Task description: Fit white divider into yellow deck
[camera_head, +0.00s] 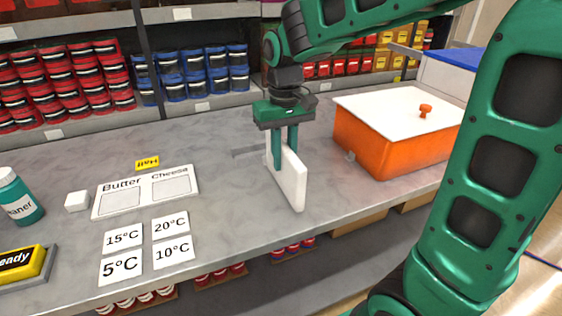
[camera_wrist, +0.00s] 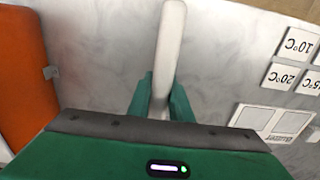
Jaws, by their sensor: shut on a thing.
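The white divider (camera_head: 292,183) is a thin upright white panel over the middle of the grey counter. My gripper (camera_head: 286,160) points down and is shut on its upper edge, one finger on each side. I cannot tell whether the lower edge touches the counter. In the wrist view the divider (camera_wrist: 170,45) runs away from between the green fingers (camera_wrist: 160,98). I see no clear yellow deck. The yellow pieces in view are a block reading "eady" (camera_head: 20,263), cut off at the left edge, and a small label reading "Half" upside down (camera_head: 147,163).
An orange box (camera_head: 375,147) with a white lid stands right of the divider. A thin grey strip (camera_head: 248,152) lies behind the divider.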

